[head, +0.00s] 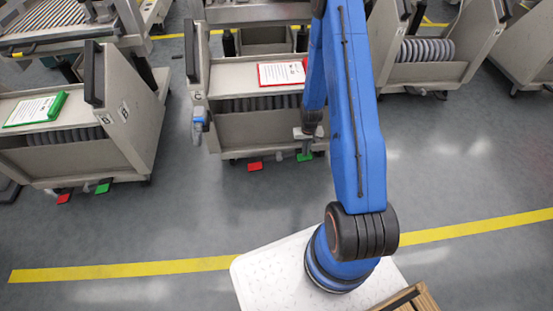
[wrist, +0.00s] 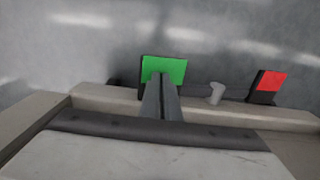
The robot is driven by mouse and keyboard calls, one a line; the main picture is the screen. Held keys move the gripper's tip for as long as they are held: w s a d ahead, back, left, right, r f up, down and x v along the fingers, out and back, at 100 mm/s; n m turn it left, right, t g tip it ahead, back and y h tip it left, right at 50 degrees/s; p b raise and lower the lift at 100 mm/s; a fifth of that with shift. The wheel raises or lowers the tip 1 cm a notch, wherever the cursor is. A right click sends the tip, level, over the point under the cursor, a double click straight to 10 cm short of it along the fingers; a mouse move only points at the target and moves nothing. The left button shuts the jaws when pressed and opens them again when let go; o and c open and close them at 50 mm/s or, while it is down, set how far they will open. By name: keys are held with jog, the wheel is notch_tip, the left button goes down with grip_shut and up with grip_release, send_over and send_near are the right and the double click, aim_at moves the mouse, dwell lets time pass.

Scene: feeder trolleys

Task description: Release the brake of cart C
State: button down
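The red pedal (wrist: 271,84) is to the right there, apart from the fingers.
A cart with a green clipboard (head: 36,110) stands at the left, with its own red and green pedals. Another cart (head: 430,72) is at the right. The middle cart's rim (wrist: 205,113) lies close to the fingers. The floor before the carts is clear.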

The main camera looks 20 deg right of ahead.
jog(key=shift+f, duration=1.8)
jog(key=shift+r, duration=0.1)
notch_tip(320, 180, up, 10)
dwell(0.6)
